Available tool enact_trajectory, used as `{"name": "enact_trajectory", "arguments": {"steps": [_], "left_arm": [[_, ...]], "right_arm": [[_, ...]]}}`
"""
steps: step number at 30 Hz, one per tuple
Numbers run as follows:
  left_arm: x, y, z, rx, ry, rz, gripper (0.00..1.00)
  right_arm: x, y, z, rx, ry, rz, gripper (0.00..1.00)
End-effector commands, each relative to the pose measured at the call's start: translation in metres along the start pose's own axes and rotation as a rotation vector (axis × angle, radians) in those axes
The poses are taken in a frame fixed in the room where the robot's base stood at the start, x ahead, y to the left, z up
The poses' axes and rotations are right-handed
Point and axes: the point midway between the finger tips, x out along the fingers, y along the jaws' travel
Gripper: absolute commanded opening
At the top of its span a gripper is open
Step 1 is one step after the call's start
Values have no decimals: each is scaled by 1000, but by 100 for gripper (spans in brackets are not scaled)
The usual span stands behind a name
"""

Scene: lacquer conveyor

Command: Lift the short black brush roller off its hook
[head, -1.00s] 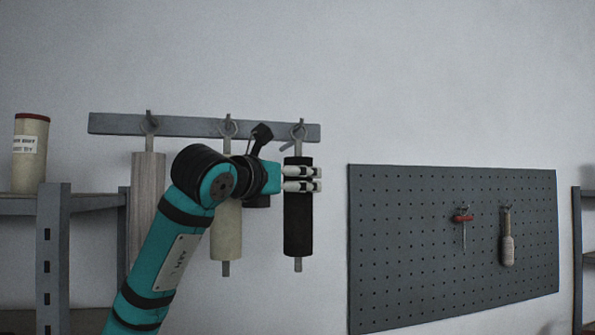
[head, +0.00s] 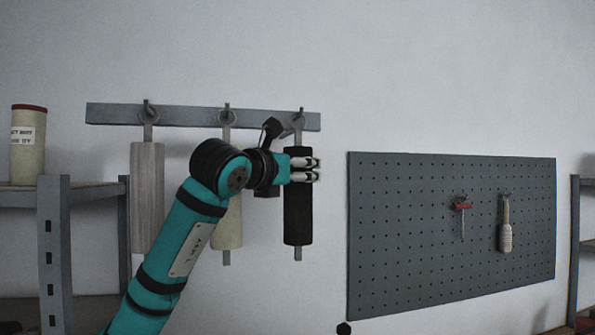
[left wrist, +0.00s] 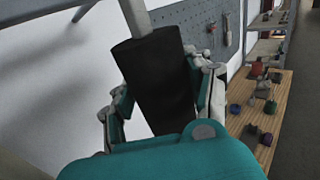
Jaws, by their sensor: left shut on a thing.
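The short black brush roller (head: 298,218) hangs upright at the right end of the grey wall rail (head: 180,115). Its top ring (head: 299,121) is at the rightmost hook (head: 301,110) and still looks to be around it; I cannot tell whether it bears on the hook. My left gripper (head: 304,170) comes from the left and is shut on the upper part of the black roller. In the left wrist view the roller (left wrist: 158,80) stands between the two fingers, with its grey shank above. My right gripper is not in view.
A pale wood-toned roller (head: 147,195) and a cream roller (head: 228,225), partly behind my arm, hang to the left. A pegboard (head: 400,240) with tools is at right. A shelf (head: 55,240) with a cream canister (head: 28,150) stands left. The wrist view shows a cluttered wooden table (left wrist: 262,115).

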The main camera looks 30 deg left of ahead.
Motion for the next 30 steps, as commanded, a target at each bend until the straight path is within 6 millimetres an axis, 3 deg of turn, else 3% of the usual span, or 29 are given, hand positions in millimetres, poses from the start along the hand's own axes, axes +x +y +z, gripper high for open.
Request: {"name": "enact_trajectory", "arguments": {"steps": [1,4,5,13,30], "left_arm": [[0,0,0,0,-1,0,23],[0,0,0,0,-1,0,10],[0,0,0,0,-1,0,49],[0,0,0,0,-1,0,14],[-1,0,14,0,-3,0,14]], "right_arm": [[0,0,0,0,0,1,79],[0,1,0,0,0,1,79],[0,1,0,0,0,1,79],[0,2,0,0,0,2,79],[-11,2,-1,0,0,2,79]]}}
